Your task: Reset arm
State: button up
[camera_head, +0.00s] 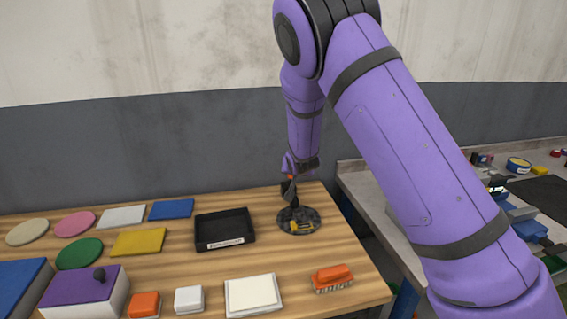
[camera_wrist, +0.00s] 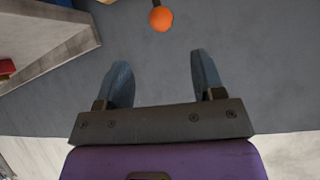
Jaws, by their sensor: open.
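My gripper (camera_wrist: 162,72) is open, with two blue-grey fingers apart and nothing between them in the wrist view. In the head view, my purple arm reaches over the table's right part and bends down towards a dark round turntable (camera_head: 285,224). My gripper (camera_head: 301,163) is small and partly hidden there. An orange ball (camera_wrist: 161,18) shows beyond the fingertips in the wrist view, apart from them. A small orange spot above a dark upright part by the turntable may be the same ball. A yellow piece (camera_head: 274,227) lies on the turntable.
The wooden table (camera_head: 205,267) holds a black tray (camera_head: 224,246), coloured flat pieces at the left, a purple-topped box (camera_head: 87,285), small blocks and an orange brush (camera_head: 333,277) at the front. A grey wall stands behind. A second bench (camera_head: 372,212) with clutter is at the right.

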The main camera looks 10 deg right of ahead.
jog(key=s+d+r+g+y, duration=0.1)
jog(key=s+d+r+g, duration=0.15)
jog(key=s+r, duration=0.85)
jog(key=s+d+r+g+y, duration=0.1)
jog(key=s+d+r, duration=0.3)
jog(key=s+r, duration=0.7)
jog(key=s+d+r+n, duration=0.1)
jog(key=s+r, duration=0.1)
jog(key=s, duration=1.1)
jog(key=s+d+r+n+g, duration=0.1)
jog(key=s+r+n, duration=0.1)
jog(key=s, duration=1.1)
jog(key=shift+s+r+h, duration=0.2)
jog(key=shift+h, duration=0.2)
